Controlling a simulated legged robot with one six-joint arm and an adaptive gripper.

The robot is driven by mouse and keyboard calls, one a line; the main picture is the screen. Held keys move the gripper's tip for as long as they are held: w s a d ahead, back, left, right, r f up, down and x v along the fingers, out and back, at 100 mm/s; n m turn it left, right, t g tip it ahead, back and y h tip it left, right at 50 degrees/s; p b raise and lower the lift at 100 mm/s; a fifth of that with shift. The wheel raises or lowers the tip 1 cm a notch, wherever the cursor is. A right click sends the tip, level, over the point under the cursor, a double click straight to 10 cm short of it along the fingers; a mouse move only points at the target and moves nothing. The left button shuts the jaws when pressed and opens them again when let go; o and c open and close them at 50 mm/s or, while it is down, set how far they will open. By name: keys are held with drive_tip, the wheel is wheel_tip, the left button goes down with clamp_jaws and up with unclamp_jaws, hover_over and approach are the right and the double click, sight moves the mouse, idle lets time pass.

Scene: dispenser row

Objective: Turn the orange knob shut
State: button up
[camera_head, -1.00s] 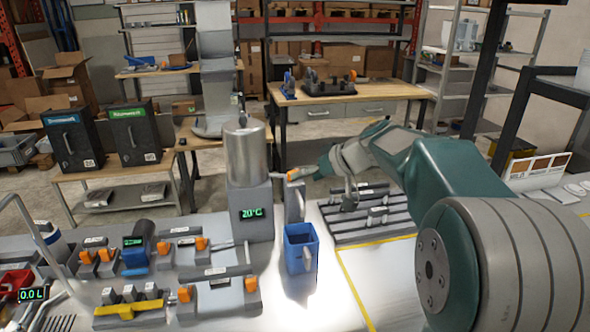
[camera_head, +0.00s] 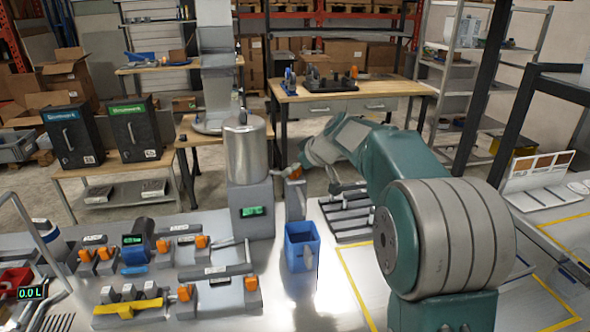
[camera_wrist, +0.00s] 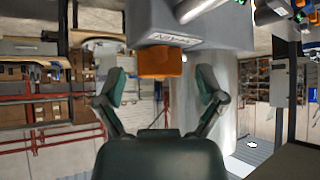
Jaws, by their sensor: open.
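The orange knob (camera_head: 294,171) sits on top of a grey post (camera_head: 296,200) beside the silver tank (camera_head: 246,152). In the wrist view, the knob (camera_wrist: 160,62) is a blocky orange piece below a labelled grey body. My gripper (camera_wrist: 163,88) is open, with one finger on each side of the knob's line and the knob just beyond the fingertips. I see no contact. In the head view, my gripper (camera_head: 305,163) is small and close to the knob's right side. A blue container (camera_head: 302,247) stands in front of the post.
The tank's grey stand (camera_head: 251,205) carries a green display. Bench fixtures with other orange knobs (camera_head: 184,292) and a yellow handle (camera_head: 128,308) lie to the left. A slotted grey rack (camera_head: 346,217) stands right of the post, partly behind my arm. Two dark boxes (camera_head: 137,132) stand behind.

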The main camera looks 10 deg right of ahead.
drive_tip(key=shift+w+a+f, duration=0.15)
drive_tip(key=shift+w+f, duration=0.05)
drive_tip(key=shift+f, duration=0.05)
drive_tip(key=c, duration=1.2)
drive_tip(key=shift+o, duration=0.2)
drive_tip(key=shift+m+t+h, duration=0.5)
drive_tip(key=shift+m+h, duration=0.7)
drive_tip(key=shift+m, duration=0.4)
drive_tip(key=shift+m+h, duration=1)
drive_tip(key=shift+m, duration=0.3)
drive_tip(key=shift+f+m+h, duration=0.1)
drive_tip(key=shift+m+h, duration=0.2)
drive_tip(key=shift+m, duration=0.1)
